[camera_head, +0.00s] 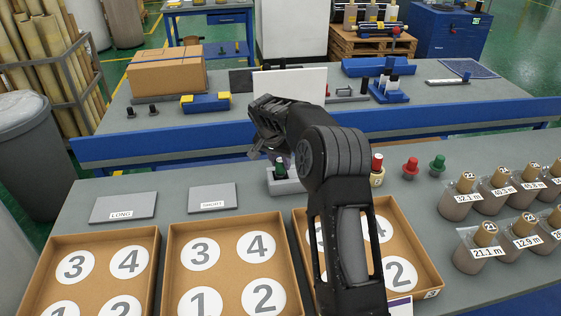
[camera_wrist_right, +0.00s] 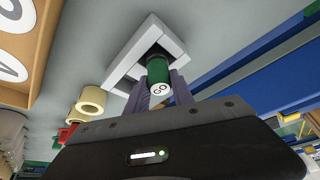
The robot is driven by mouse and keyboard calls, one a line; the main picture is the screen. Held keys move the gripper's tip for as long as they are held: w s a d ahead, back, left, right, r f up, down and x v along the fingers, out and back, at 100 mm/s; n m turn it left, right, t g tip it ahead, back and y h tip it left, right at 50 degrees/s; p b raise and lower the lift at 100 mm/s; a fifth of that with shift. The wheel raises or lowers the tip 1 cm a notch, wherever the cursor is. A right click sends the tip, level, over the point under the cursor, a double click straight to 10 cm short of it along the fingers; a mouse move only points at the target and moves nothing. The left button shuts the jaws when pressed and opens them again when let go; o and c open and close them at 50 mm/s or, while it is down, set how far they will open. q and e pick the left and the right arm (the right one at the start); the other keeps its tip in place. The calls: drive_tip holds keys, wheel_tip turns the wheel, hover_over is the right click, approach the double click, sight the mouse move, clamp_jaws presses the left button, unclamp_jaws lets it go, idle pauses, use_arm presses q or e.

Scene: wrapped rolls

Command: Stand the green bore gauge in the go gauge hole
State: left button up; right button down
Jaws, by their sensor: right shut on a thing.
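The green bore gauge (camera_wrist_right: 159,70), marked GO on its end, is between the fingers of my right gripper (camera_wrist_right: 160,92) in the right wrist view. My right gripper is shut on it. The gauge's far end is at the dark opening of a light grey block (camera_wrist_right: 122,72); I cannot tell how deep it sits. In the head view the green gauge (camera_head: 280,167) shows upright at the grey block (camera_head: 284,187), partly hidden by my right arm. My left gripper is not in view.
Numbered trays (camera_head: 163,240) line the front. Bagged rolls (camera_head: 460,205) stand at right. LONG (camera_head: 123,207) and SHORT (camera_head: 212,197) plates lie left.

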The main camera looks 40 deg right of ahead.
drive_tip(key=shift+f, duration=0.15)
drive_tip(key=c, duration=1)
unclamp_jaws()
drive_tip(key=shift+b+v, duration=0.75)
drive_tip(key=shift+v, duration=3.2)
